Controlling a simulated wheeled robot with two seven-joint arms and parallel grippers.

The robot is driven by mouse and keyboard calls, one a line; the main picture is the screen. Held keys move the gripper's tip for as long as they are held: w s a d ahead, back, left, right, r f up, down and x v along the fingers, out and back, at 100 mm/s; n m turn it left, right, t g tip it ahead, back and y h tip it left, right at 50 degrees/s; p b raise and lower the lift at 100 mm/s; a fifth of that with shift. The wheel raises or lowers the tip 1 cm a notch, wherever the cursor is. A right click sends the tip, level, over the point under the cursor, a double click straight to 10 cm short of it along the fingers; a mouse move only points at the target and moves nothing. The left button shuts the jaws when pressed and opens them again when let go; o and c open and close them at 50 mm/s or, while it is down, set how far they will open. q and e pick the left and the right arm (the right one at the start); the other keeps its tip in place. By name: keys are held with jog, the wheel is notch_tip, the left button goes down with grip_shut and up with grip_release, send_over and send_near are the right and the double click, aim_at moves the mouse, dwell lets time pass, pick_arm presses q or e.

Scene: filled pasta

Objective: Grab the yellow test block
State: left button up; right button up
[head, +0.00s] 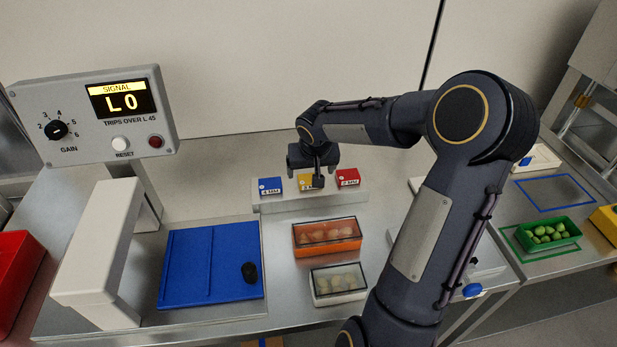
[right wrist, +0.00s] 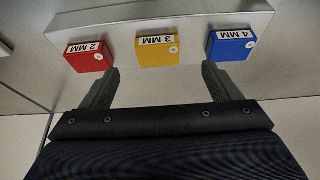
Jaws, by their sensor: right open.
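The yellow test block (head: 304,185) stands on a pale ledge between a blue block (head: 270,186) and a red block (head: 348,178). In the head view my right gripper (head: 318,180) is right at it and hides part of it. In the right wrist view the yellow block (right wrist: 158,51), marked 3 MM, lies ahead between the lines of my two open fingers (right wrist: 158,85). The fingertips appear just short of the blocks, with nothing between them. My left gripper is not in view.
The red 2 MM block (right wrist: 90,56) and blue 4 MM block (right wrist: 231,44) flank the yellow one closely. In front are an orange tray (head: 327,252), a white tray (head: 318,299) and a blue board (head: 185,300). A signal box (head: 60,90) reads L0.

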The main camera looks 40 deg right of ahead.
aim_at(310, 182)
jog(key=shift+x, duration=0.9)
jog(key=p+x, duration=0.1)
jog(key=x, duration=0.4)
jog(key=shift+s+d, duration=0.1)
jog(key=shift+s, duration=0.05)
jog(key=c, duration=1.1)
